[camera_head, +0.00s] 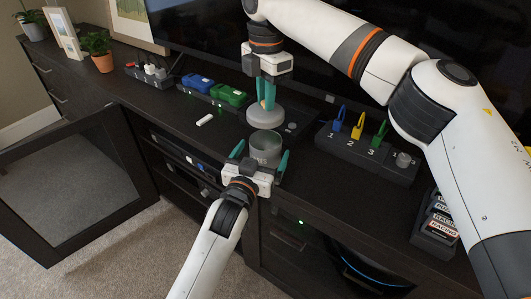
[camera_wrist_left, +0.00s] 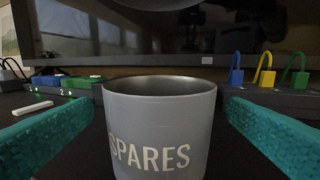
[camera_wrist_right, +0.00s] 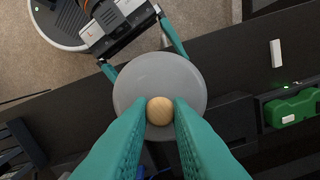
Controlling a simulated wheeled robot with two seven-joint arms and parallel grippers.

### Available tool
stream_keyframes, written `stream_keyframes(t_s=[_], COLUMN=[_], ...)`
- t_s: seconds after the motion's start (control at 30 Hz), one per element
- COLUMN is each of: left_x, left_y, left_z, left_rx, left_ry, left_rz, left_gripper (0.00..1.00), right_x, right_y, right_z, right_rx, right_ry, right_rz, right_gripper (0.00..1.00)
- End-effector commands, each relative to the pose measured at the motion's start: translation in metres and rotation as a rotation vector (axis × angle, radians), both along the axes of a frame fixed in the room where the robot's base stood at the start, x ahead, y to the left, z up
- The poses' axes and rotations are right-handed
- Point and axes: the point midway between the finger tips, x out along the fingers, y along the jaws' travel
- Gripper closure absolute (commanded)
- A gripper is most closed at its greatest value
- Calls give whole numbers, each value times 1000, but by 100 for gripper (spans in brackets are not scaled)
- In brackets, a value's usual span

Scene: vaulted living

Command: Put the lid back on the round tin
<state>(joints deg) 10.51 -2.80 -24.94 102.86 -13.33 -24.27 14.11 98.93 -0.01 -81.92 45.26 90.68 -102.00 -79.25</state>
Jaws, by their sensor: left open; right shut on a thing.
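The round tin (camera_head: 265,148) is grey and stands upright and open on the cabinet top near its front edge. In the left wrist view the tin (camera_wrist_left: 160,135) shows the word SPARES and an open rim. My left gripper (camera_head: 257,160) is open, with one teal finger on each side of the tin. My right gripper (camera_head: 267,98) is shut on the wooden knob (camera_wrist_right: 160,111) of the grey round lid (camera_wrist_right: 160,78). The lid (camera_head: 266,115) hangs above the tin, apart from it. In the right wrist view the lid hides the tin.
A dark block with numbered slots (camera_head: 365,157) holds blue, yellow and green clips right of the tin. Blue and green items (camera_head: 230,95) sit in a tray behind left. A white stick (camera_head: 205,120) lies on the top. The cabinet door (camera_head: 75,190) stands open at left.

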Motion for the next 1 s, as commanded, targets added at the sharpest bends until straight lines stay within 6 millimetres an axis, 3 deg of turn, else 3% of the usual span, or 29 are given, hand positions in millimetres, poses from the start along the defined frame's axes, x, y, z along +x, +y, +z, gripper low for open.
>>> stream_keyframes(t_s=[0.2,0.57,1.0], left_x=[21,25,25], left_y=[-7,-9,-8], left_z=[0,0,-1], left_rx=[0,0,0], left_ry=[1,0,1], left_rz=[1,1,1], left_gripper=[3,3,69], right_x=[0,0,0], right_y=[0,0,0], right_z=[0,0,0], right_rx=[0,0,0], right_ry=[0,0,0], right_rz=[0,0,0], right_gripper=[100,100,100])
